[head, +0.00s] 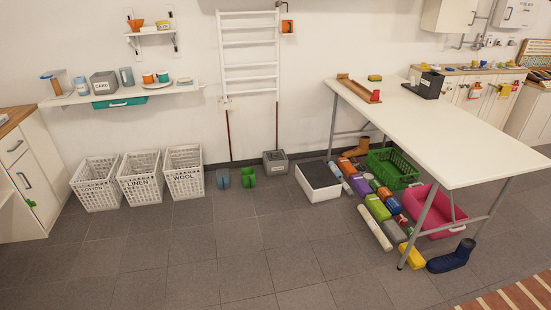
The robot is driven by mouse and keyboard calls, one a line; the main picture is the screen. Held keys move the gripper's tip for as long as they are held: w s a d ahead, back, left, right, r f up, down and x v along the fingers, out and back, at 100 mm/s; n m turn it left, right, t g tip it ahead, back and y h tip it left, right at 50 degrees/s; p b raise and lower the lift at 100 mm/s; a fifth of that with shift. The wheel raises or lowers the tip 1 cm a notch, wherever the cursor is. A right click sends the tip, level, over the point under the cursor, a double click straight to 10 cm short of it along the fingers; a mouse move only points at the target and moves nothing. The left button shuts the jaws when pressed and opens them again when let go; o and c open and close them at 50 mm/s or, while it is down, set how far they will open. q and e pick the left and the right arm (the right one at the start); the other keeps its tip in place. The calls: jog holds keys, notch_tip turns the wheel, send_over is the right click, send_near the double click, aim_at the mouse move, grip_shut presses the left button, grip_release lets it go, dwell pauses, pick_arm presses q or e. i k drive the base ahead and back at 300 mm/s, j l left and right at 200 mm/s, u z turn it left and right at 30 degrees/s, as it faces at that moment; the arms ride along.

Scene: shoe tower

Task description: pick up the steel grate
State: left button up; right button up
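I cannot pick out a steel grate with certainty. A low white box (304,190) with a flat dark grey top (319,175) stands on the floor left of the long table; whether that top is a grate is too small to tell. A small grey bin (275,167) stands against the wall behind it, and its contents are unclear. Neither of my grippers is in view.
A long white table (440,125) on thin metal legs fills the right. Under and beside it lie several coloured packages (376,207), a green crate (393,168), a pink tub (433,212) and a dark blue boot (452,257). White baskets (140,180) line the left wall. The tiled floor (190,250) in front is clear.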

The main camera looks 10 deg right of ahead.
aim_at(275, 154)
jog(key=i, duration=2.3)
jog(key=l+z, duration=0.05)
jog(key=l, duration=0.05)
